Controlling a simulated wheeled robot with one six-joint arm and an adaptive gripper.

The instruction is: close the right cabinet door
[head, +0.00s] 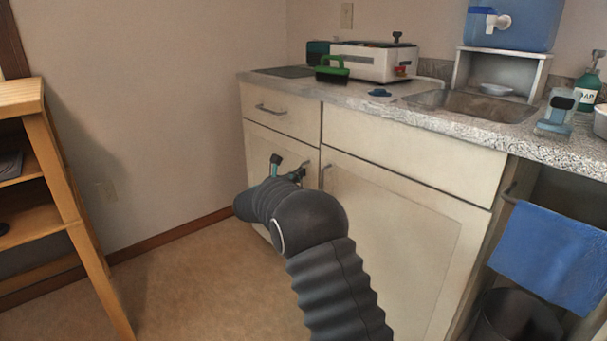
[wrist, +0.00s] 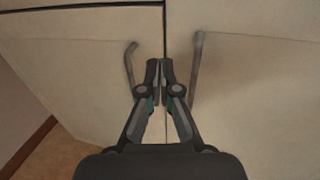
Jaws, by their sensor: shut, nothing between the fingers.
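The right cabinet door (head: 400,225) is a cream panel under the counter, and it also fills the right of the wrist view (wrist: 250,100). It looks flush or nearly flush with the cabinet front; a small gap cannot be ruled out. Its bar handle (wrist: 196,70) stands near its inner edge. The left door (wrist: 75,80) looks shut, with its own handle (wrist: 131,68). My gripper (wrist: 159,70) is shut and empty, with its fingertips between the two handles, in front of the seam. In the head view my gripper (head: 292,174) is partly hidden by my arm; contact cannot be told.
The speckled counter (head: 440,122) overhangs the doors and holds a white machine (head: 375,63) and a sink (head: 470,103). A blue towel (head: 550,255) hangs at the right, above a dark bin (head: 515,318). A wooden shelf (head: 60,180) stands left. The floor between is clear.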

